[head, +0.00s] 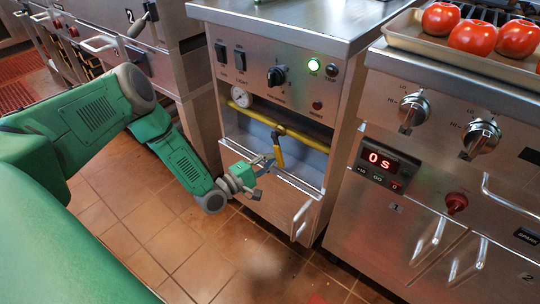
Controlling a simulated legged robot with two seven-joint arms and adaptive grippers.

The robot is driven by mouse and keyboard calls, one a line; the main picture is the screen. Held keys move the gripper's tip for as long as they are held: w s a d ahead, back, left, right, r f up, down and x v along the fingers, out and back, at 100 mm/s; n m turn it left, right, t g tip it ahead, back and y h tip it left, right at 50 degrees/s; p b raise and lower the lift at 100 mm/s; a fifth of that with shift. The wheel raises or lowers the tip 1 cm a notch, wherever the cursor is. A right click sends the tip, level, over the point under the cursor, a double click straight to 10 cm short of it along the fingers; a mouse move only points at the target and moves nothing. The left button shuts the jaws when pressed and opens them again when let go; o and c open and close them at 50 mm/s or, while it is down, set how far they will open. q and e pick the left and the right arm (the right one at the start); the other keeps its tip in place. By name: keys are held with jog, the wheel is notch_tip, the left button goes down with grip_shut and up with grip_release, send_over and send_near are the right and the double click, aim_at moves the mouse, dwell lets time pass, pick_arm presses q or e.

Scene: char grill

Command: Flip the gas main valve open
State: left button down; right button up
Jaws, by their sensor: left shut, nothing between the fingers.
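The gas main valve has a yellow lever (279,153) that hangs down from a yellow pipe (262,119) in the recess of the middle steel cabinet. A pressure gauge (240,97) sits at the pipe's left end. My left gripper (268,164) is just left of the lever's lower end, with its fingers shut and empty. The fingertips are very close to the lever; I cannot tell whether they touch it. My right gripper is not in view.
A grill unit with knobs, a red "0S" display (380,161) and a tray of tomatoes (398,34) stands right. The tiled floor (150,235) is clear.

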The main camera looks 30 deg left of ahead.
pick_arm(q)
jog(key=shift+d+f, duration=0.1)
jog(key=shift+d, duration=0.4)
jog(key=shift+s+d+b, duration=0.15)
jog(key=shift+d+b, duration=0.2)
jog(key=shift+d, duration=0.3)
jog(key=shift+d+r, duration=0.55)
jog(key=shift+d, duration=0.35)
jog(key=shift+s+d+r, duration=0.1)
jog(key=shift+d+r, duration=0.25)
jog(key=shift+d, duration=0.2)
jog(key=shift+d+r, duration=1.05)
jog(key=shift+r, duration=0.1)
jog(key=shift+s+d+r+n+t, duration=0.1)
jog(key=shift+d+r+n+t, duration=0.2)
jog(key=shift+r+n, duration=0.4)
jog(key=shift+d+r, duration=0.1)
jog(key=shift+r, duration=0.2)
